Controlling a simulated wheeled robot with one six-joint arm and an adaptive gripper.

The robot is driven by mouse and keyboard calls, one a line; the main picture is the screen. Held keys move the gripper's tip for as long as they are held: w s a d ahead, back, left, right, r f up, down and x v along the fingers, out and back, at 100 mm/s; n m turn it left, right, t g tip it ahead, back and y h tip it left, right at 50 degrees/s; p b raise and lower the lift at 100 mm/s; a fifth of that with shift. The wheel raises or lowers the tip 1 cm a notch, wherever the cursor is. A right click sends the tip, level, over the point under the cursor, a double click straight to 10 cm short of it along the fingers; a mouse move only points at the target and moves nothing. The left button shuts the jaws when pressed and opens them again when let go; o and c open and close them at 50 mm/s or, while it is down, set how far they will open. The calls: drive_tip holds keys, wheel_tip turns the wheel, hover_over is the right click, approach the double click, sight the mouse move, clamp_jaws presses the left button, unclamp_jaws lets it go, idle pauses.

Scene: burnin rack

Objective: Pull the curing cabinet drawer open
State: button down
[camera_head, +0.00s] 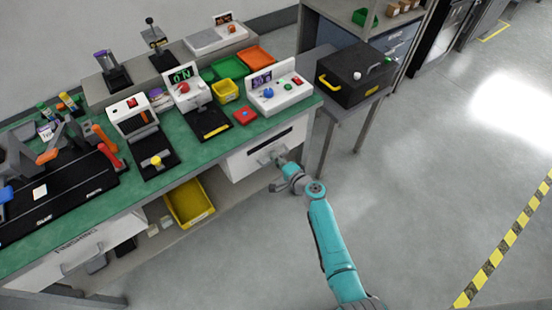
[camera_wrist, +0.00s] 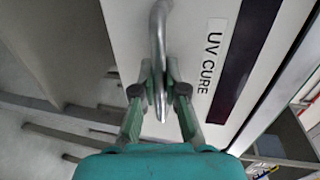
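The curing cabinet drawer (camera_head: 240,162) has a white front under the right end of the green bench. In the wrist view its front (camera_wrist: 130,30) bears the label "UV CURE" and a dark strip. Its curved metal handle (camera_wrist: 158,32) runs between my fingertips. My gripper (camera_wrist: 160,84) is closed in on the handle, with one finger on each side. The head view shows my gripper (camera_head: 280,170) at the drawer front, where the wrist partly hides the handle. No clear gap shows around the drawer front.
A grey side table (camera_head: 345,110) with a black box (camera_head: 354,74) stands right of the bench. A yellow bin (camera_head: 190,203) sits on the lower shelf to the left. The floor (camera_head: 430,190) to the right is clear.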

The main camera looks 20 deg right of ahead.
drive_tip(key=f+v, duration=0.2)
drive_tip(key=v, duration=0.8)
drive_tip(key=s+f+v, duration=0.1)
drive_tip(key=f+v, duration=0.1)
drive_tip(key=v, duration=0.9)
drive_tip(key=shift+s+d+f, duration=0.2)
drive_tip(key=shift+s+d, duration=0.1)
drive_tip(key=c, duration=1.2)
unclamp_jaws()
drive_tip(key=v, duration=1.2)
drive_tip(key=shift+f, duration=0.1)
